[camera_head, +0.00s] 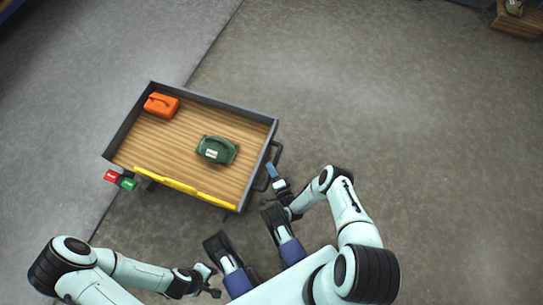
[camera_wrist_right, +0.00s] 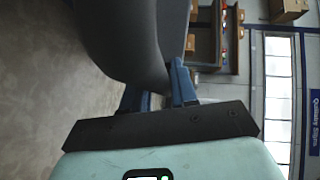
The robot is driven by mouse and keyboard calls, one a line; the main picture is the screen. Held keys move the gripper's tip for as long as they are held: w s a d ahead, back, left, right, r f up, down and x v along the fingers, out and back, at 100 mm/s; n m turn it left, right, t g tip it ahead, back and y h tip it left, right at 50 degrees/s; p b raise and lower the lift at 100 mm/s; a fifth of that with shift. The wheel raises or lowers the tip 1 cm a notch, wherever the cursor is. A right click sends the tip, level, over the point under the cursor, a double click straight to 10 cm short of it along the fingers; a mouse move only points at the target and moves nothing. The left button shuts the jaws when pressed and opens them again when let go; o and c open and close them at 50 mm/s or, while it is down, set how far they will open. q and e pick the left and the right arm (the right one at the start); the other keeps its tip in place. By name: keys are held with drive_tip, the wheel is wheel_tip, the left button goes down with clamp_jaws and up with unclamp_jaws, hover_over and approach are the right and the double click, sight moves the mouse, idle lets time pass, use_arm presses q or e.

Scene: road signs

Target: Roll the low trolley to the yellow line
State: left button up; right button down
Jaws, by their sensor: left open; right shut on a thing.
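The low trolley (camera_head: 185,165) has a ribbed wooden deck, a dark grey rim and a yellow strip along its near edge. It stands left of centre in the head view, turned at an angle. A dark bar handle (camera_head: 277,153) sticks out from its right side. My right gripper (camera_head: 272,174) is at this handle and shut on it. In the right wrist view a large dark shape (camera_wrist_right: 135,40), close up, hides much between the blue fingers (camera_wrist_right: 157,88). My left gripper (camera_head: 213,281) is open and empty, below the trolley and apart from it. I see no yellow line on the floor.
An orange can (camera_head: 161,105) and a green case (camera_head: 217,149) sit on the deck. Red (camera_head: 111,176) and green (camera_head: 128,184) tags hang at its near left corner. A wooden box (camera_head: 518,20) is at the far right. Grey floor (camera_head: 400,120) is clear beyond and to the right.

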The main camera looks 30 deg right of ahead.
use_arm(q)
drive_tip(key=shift+w+a, duration=0.15)
drive_tip(key=shift+a, duration=0.05)
use_arm(e)
drive_tip(key=shift+w+a, duration=0.2)
drive_tip(key=shift+a, duration=0.05)
drive_tip(key=c, duration=1)
unclamp_jaws()
drive_tip(key=shift+w+a, duration=0.1)
